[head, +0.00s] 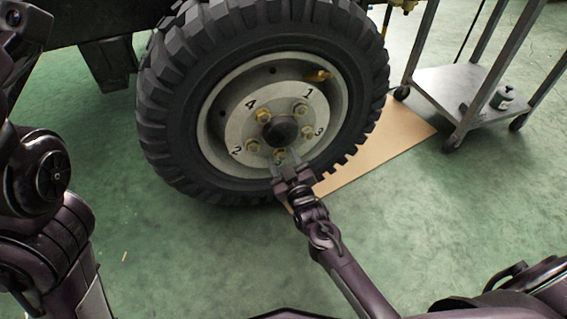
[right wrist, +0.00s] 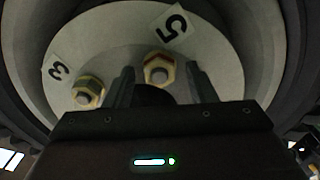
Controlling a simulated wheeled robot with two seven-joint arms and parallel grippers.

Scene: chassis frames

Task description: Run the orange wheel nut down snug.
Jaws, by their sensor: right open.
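The wheel (head: 170,110) has a pale hub plate with several nuts on studs around a dark centre cap. A nut with an orange-red edge (right wrist: 159,70) sits on its stud beside the label 5 in the right wrist view. In the head view a nut (head: 280,154) shows at the bottom of the ring, just beyond my right gripper (head: 284,166). My right gripper is open, its two fingers pointing at the hub on either side of that nut; contact cannot be told. How far the nut sits from the plate is unclear. My left gripper is out of view.
Other nuts sit by the labels 1, 2, 3 and 4; the one by label 3 (right wrist: 88,92) is left of the fingers in the wrist view. The green floor in front is clear.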

